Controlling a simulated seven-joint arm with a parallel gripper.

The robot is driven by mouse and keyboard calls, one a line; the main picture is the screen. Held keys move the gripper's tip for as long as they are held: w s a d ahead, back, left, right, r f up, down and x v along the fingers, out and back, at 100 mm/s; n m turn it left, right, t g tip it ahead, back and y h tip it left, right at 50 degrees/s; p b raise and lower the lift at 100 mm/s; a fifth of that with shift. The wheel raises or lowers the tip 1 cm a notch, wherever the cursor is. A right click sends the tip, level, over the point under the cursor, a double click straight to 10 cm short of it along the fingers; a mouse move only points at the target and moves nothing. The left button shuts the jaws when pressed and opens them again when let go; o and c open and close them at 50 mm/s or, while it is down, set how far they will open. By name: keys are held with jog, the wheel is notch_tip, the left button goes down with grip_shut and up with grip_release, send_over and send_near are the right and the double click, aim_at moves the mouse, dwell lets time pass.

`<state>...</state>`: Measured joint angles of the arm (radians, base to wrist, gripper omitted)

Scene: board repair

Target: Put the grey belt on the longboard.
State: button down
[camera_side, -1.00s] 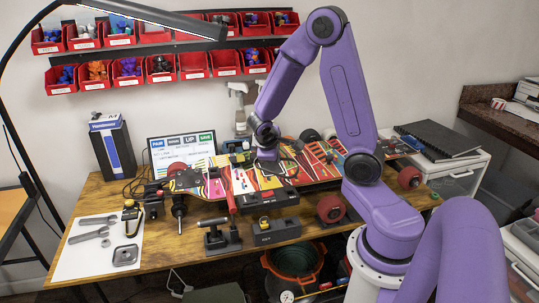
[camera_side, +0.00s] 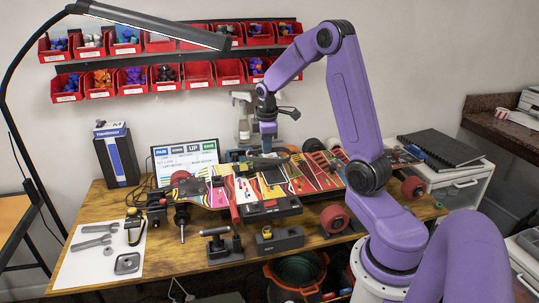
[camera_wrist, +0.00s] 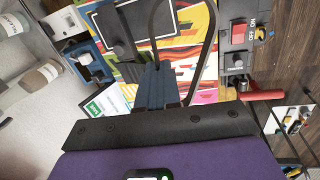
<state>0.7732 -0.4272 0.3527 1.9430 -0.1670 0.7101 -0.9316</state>
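The longboard (camera_side: 306,182), with a bright multicoloured deck, lies across the workbench in the side view. Its deck also fills the upper middle of the wrist view (camera_wrist: 208,72). My gripper (camera_side: 267,134) is above the far edge of the deck, pointing down. In the wrist view its dark blue fingers (camera_wrist: 158,88) are close together at the grey belt (camera_wrist: 215,30). The belt stands out from the fingers as a long open loop, over the deck in that view. Its far end is cut off by the frame. The belt is hard to make out in the side view.
A black box with a red switch (camera_wrist: 239,34) sits at the board. Red wheels (camera_side: 333,218) stick out at its side. A grey vise-like tool (camera_side: 219,243) and a black block (camera_side: 279,239) stand in front. A white mat with wrenches (camera_side: 100,262) lies at left.

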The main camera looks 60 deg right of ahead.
notch_tip(320, 180, up, 2)
jog(key=w+d, duration=0.2)
jog(key=d, duration=0.1)
jog(key=n+g+y, duration=0.1)
jog(key=y, duration=0.1)
send_over(265, 180)
notch_tip(265, 180, down, 6)
jog(key=f, duration=0.1)
jog(key=shift+s+f, duration=0.1)
jog(key=shift+f, duration=2.8)
jog(key=shift+f, duration=0.6)
jog(key=c, duration=1.3)
grip_release()
jog(key=shift+c, duration=0.9)
jog(key=shift+r, duration=0.1)
